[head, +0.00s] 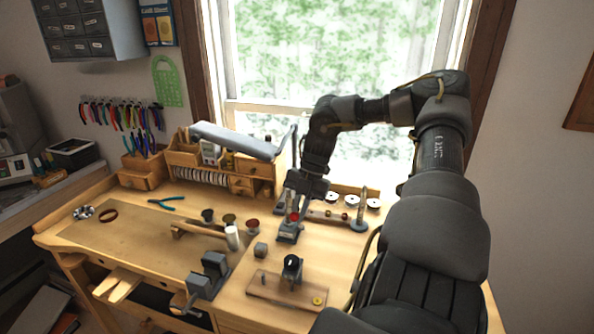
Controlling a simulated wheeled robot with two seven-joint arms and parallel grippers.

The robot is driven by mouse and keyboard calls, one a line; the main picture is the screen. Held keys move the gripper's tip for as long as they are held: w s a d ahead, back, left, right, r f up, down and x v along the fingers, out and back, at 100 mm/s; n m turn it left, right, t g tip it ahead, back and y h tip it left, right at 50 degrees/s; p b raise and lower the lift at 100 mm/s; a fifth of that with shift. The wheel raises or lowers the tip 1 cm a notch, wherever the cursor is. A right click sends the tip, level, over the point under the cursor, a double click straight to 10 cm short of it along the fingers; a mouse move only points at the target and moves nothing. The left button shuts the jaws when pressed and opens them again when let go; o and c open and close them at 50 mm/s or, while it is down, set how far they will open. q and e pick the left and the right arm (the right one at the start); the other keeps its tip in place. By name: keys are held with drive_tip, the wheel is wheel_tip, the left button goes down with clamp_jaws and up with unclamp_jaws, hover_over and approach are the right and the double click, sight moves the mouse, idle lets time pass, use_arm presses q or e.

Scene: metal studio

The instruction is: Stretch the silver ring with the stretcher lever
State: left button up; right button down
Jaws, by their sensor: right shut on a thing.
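The ring stretcher (288,237) is a small blue-grey tool standing on the bench right of centre, near the wooden organizer. A red knob (294,216) shows at its top, at the stretcher lever. My right gripper (295,212) reaches down from above and is shut on the lever by this knob. The fingers and wrist hide much of the lever and the stretcher's upper part. I cannot make out the silver ring; it is too small or hidden. My left gripper is not in view.
A small vise (207,277) and a wooden board with a dark tool (265,288) stand in front. A white cylinder (232,238), a hammer and small pots lie left of the stretcher. A post on a round base (362,208) stands right. The bench's left middle is mostly clear.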

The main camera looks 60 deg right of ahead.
drive_tip(key=shift+w+d+r, duration=0.1)
drive_tip(key=shift+d+r, duration=0.05)
drive_tip(key=shift+d, duration=0.15)
drive_tip(key=c, duration=1.7)
unclamp_jaws()
drive_tip(key=shift+o, duration=0.9)
drive_tip(key=shift+w+d+f, duration=0.1)
drive_tip(key=shift+d+f, duration=0.05)
drive_tip(key=shift+f, duration=0.05)
drive_tip(key=shift+r, duration=0.1)
drive_tip(key=shift+r, duration=0.15)
drive_tip(key=b+v, duration=0.2)
drive_tip(key=v, duration=0.8)
drive_tip(key=shift+d, duration=0.2)
drive_tip(key=shift+r, duration=0.1)
